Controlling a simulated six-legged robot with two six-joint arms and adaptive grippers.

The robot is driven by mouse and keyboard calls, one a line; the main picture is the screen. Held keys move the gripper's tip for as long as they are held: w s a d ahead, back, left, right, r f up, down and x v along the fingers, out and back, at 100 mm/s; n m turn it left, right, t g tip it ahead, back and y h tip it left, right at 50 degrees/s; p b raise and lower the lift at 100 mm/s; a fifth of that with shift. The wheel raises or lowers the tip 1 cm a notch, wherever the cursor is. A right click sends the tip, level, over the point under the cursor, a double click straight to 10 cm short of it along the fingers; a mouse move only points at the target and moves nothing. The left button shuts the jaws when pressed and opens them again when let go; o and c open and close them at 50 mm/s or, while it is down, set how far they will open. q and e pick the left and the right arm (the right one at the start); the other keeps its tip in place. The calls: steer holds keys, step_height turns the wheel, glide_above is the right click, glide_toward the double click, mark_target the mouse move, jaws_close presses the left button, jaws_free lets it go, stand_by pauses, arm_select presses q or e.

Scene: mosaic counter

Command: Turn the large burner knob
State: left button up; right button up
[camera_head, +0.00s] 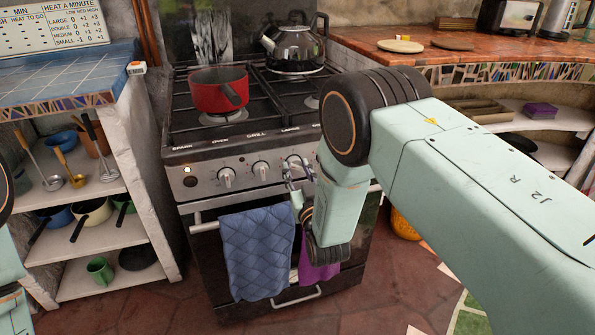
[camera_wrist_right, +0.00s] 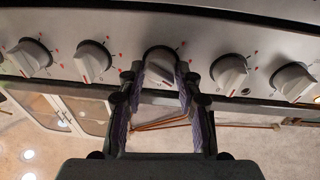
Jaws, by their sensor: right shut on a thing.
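The large burner knob (camera_head: 293,162) is a silver knob on the stove's front panel, under the "LARGE" label. It also shows in the right wrist view (camera_wrist_right: 160,66), between my two fingers, with its pointer line toward the gripper. My right gripper (camera_head: 298,172) reaches the panel from the right and is shut on this knob, one finger on each side; in the right wrist view (camera_wrist_right: 160,84) the purple-lined finger pads flank it. My right arm hides the panel to the right of the knob. Only parts of my left arm show at the left edge; its gripper is out of frame.
Neighbouring knobs (camera_wrist_right: 93,62) and (camera_wrist_right: 229,74) sit close on both sides. A red pot (camera_head: 218,90) and a kettle (camera_head: 294,45) stand on the stove. A blue towel (camera_head: 257,250) and a purple cloth (camera_head: 320,268) hang from the oven rail below.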

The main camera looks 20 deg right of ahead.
stand_by(0.5)
steer(key=o, duration=1.2)
steer(key=shift+c, duration=0.2)
steer(key=s+f, duration=0.1)
steer(key=s, duration=1.1)
steer(key=shift+a+f, duration=0.15)
steer(key=shift+a, duration=0.05)
arm_select(q)
jaws_close()
stand_by(0.6)
